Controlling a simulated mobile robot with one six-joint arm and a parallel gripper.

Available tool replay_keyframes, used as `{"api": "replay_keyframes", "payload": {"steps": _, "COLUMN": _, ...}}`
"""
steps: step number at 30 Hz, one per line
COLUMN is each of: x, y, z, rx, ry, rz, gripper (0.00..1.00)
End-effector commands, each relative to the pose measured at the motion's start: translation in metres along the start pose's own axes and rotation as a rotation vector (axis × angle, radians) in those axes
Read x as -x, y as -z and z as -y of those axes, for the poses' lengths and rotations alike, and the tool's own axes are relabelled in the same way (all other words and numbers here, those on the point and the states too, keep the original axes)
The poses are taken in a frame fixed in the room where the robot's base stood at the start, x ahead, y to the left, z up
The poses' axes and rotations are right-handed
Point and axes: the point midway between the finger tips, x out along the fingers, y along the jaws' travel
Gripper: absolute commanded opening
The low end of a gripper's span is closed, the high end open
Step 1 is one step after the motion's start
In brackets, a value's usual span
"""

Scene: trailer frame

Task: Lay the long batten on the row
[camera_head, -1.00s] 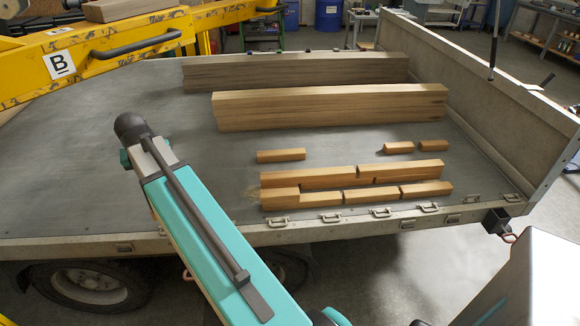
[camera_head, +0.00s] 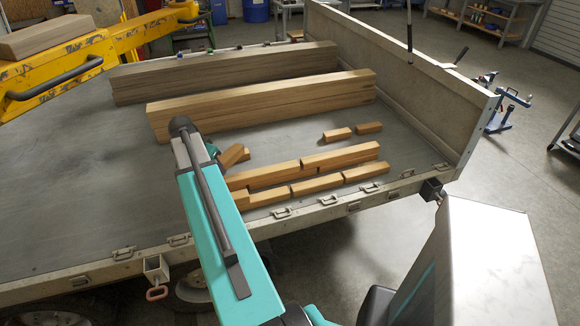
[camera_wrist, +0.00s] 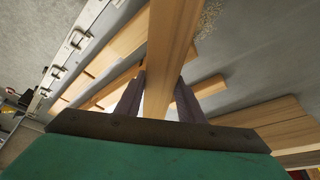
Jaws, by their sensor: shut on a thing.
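My gripper (camera_wrist: 162,78) shows in the wrist view with a dark finger on each side of a long, pale wooden batten (camera_wrist: 172,35). It is shut on this batten, which runs away from me past the top of the picture. In the head view my teal arm hides the gripper and most of the batten; a tilted wooden end (camera_head: 231,155) beside the arm looks like part of it. The row lies near the trailer's side edge: a back line of battens (camera_head: 340,157) and a front line of shorter pieces (camera_head: 315,185). Its left end is hidden behind my arm.
Two thick beams (camera_head: 260,102) (camera_head: 225,70) lie farther back. A raised end board (camera_head: 410,90) closes the right side. A yellow machine arm (camera_head: 95,45) is at upper left. Bare bed (camera_head: 80,190) lies left.

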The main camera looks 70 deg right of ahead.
Motion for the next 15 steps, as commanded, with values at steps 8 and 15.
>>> {"api": "replay_keyframes", "payload": {"steps": 8, "x": -0.044, "y": 0.064, "z": -0.073, "rx": -0.257, "ry": -0.108, "rz": 0.000, "gripper": 0.06}}
{"api": "replay_keyframes", "payload": {"steps": 15, "x": -0.079, "y": 0.105, "z": -0.142, "rx": -0.469, "ry": -0.196, "rz": 0.000, "gripper": 0.06}}
